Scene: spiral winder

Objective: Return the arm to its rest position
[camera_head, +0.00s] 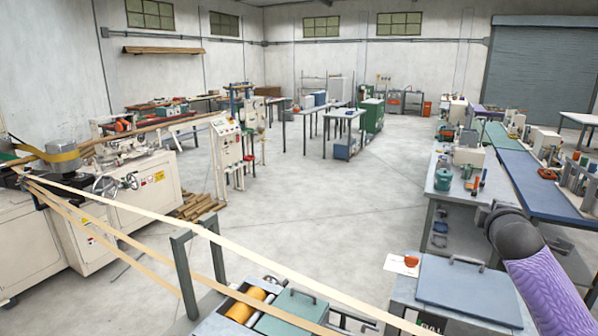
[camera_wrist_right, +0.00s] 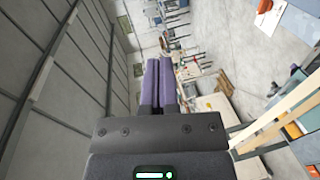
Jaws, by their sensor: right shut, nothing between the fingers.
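My right gripper (camera_wrist_right: 159,64) shows in the right wrist view as two purple fingers side by side, shut with nothing between them. It points out over the workshop, touching nothing that I can see. In the head view my right arm (camera_head: 545,285) comes in at the lower right as a purple sleeve with a dark rounded joint, in front of the right-hand bench. The fingers cannot be made out there. My left arm and gripper are not in view.
Pale strips (camera_head: 215,238) run from the winding machine (camera_head: 125,205) at left across the front. A grey cabinet (camera_head: 455,285) with a handled lid stands beside my right arm. A bench with blue conveyor (camera_head: 535,185) is behind it. The middle floor (camera_head: 330,200) is clear.

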